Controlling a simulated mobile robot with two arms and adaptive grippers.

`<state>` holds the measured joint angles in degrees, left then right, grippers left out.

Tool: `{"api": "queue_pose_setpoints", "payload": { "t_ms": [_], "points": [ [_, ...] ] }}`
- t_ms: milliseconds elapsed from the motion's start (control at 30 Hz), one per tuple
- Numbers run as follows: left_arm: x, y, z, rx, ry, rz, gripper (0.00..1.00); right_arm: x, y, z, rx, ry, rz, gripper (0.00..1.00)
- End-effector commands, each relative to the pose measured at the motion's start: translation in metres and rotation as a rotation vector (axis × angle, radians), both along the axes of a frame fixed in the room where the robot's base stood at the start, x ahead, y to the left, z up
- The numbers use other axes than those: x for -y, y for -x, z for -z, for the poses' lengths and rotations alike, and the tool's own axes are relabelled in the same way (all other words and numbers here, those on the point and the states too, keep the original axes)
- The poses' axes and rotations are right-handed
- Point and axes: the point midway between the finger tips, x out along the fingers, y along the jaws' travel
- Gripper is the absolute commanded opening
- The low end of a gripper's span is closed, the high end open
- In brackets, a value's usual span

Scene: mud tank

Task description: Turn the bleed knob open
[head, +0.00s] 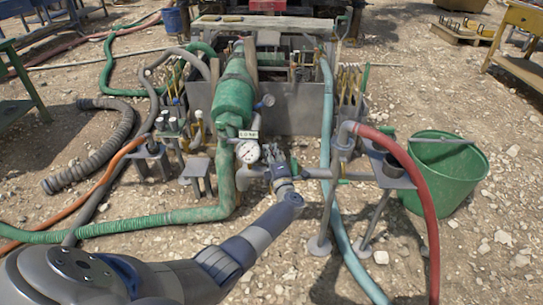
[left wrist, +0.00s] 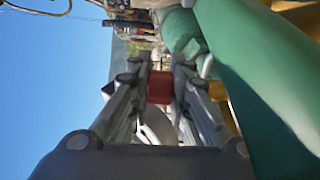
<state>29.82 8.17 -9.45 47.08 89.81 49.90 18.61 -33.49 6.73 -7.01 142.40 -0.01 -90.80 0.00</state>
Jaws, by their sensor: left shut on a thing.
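My left gripper (head: 272,154) reaches forward to the pipework beside the white round gauge (head: 247,151), just right of it. In the left wrist view the two fingers (left wrist: 159,85) are closed on a small red knob (left wrist: 160,88), which I take to be the bleed knob. The fingers hide the knob in the head view, and how far it is turned cannot be told. My right gripper is not in view.
A grey tank (head: 295,108) stands behind the pipework. A red hose (head: 425,190) and a pale blue hose (head: 328,110) curve down on the right, near a green bucket (head: 455,178). Green and orange hoses lie at left. Stony ground is open at front right.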

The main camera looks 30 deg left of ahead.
Motion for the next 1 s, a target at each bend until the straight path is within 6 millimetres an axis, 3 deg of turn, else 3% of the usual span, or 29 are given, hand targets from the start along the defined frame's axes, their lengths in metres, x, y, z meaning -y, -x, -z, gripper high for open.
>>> {"api": "queue_pose_setpoints", "payload": {
  "t_ms": [200, 233, 300, 333, 733, 1000],
  "points": [
    [0.001, 0.001, 0.001, -0.002, -0.002, -0.001, 0.00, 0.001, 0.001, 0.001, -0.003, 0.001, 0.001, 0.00],
    [0.001, 0.001, 0.001, -0.002, -0.002, -0.001, 0.20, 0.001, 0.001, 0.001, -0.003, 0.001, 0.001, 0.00],
    [0.001, 0.001, 0.001, -0.003, -0.001, -0.001, 0.36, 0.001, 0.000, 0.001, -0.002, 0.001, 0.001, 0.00],
    [0.001, 0.001, 0.001, -0.003, -0.001, -0.001, 0.38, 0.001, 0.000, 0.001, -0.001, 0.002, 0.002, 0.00],
    [0.003, 0.003, 0.003, -0.004, 0.002, 0.001, 0.38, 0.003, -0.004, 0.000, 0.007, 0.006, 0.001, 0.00],
    [0.026, 0.025, 0.005, -0.005, 0.004, 0.002, 0.38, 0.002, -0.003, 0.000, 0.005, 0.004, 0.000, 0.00]
  ]
}}
